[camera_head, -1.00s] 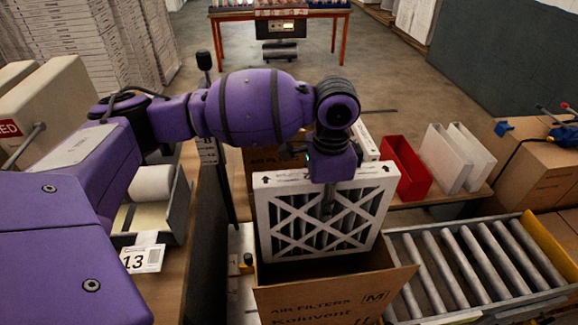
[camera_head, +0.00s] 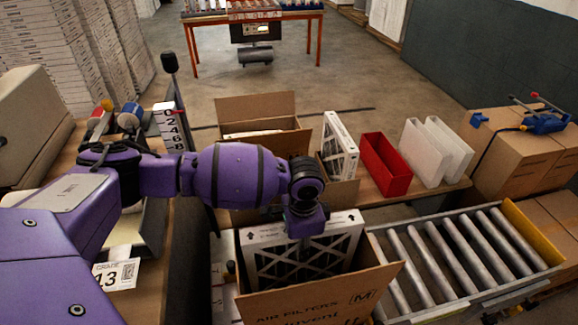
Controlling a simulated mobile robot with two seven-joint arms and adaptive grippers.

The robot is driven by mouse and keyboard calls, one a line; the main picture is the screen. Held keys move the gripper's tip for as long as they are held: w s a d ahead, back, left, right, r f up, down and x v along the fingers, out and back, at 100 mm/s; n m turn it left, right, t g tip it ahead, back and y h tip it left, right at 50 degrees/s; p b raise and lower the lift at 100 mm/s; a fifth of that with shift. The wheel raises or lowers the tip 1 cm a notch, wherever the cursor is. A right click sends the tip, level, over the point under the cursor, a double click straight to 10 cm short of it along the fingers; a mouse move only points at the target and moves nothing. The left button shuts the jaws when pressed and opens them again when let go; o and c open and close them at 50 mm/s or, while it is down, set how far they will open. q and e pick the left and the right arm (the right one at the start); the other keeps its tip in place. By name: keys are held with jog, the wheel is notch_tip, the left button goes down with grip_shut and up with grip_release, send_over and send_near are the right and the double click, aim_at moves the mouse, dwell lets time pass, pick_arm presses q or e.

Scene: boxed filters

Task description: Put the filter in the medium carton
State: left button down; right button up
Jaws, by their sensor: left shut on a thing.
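The filter (camera_head: 338,238), a white-framed panel with dark pleats and a crossed lattice, stands upright with its lower part inside the open medium carton (camera_head: 325,303), a brown box marked "M" and "AIR FILTERS". The carton's front flap hides the filter's lower part. My left gripper (camera_head: 304,228) is shut on the filter's top edge, just above the carton opening. The fingertips are partly hidden by the filter. My right gripper is not in view.
Behind stand an open brown carton (camera_head: 262,112), another upright filter (camera_head: 338,145), a red bin (camera_head: 385,166) and white panels (camera_head: 428,152). A roller conveyor (camera_head: 450,260) lies right of the carton. A bench with a "13" card (camera_head: 117,275) is at left.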

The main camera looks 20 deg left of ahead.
pick_arm(q)
jog(key=shift+w+f, duration=0.1)
jog(key=shift+f, duration=0.5)
jog(key=c, duration=1.2)
grip_release()
jog(key=shift+r, duration=0.1)
notch_tip(320, 180, up, 13)
jog(key=shift+p, duration=0.55)
